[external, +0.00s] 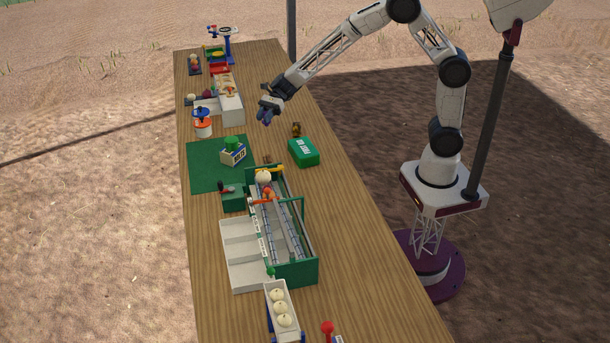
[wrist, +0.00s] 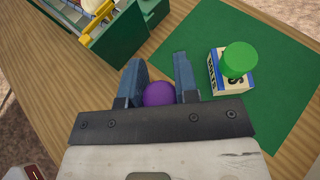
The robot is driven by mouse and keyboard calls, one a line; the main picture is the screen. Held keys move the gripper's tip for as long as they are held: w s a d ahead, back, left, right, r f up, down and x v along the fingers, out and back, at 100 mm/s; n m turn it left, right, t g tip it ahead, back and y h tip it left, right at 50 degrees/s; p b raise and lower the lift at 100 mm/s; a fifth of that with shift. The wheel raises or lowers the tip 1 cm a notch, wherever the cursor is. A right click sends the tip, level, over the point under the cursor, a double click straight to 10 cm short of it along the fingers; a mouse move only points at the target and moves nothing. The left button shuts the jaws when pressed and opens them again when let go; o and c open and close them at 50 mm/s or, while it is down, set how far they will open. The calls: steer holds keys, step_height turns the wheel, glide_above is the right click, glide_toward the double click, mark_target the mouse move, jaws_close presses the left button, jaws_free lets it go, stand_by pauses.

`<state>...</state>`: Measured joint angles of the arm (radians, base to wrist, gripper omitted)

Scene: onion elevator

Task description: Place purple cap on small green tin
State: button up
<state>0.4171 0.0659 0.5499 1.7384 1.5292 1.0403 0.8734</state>
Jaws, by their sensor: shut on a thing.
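My gripper (wrist: 158,75) is shut on the purple cap (wrist: 158,94), which sits between the two blue fingers. In the external view my gripper (external: 266,114) is held above the table, and the cap is too small to make out there. A small round green tin (wrist: 239,58) is on a white and blue box (wrist: 230,76), to the right of my fingers in the wrist view. In the external view the green tin (external: 232,143) and its box (external: 233,155) are on a green mat (external: 205,170), nearer the camera than my gripper.
A green first-aid style box (external: 303,152) lies right of the mat. The green-framed elevator machine (external: 290,270) stands nearer the camera, with a pale tray (external: 240,255) beside it. A white and orange container (external: 203,128) stands beyond the mat. Much of the mat is bare.

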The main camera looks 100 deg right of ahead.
steer(key=shift+f, duration=0.65)
glide_above(229, 141)
steer(key=shift+a+f, duration=0.1)
steer(key=shift+f, duration=0.65)
steer(key=shift+f, duration=0.1)
steer(key=shift+f, duration=1.65)
steer(key=shift+f, duration=0.15)
steer(key=o, duration=0.9)
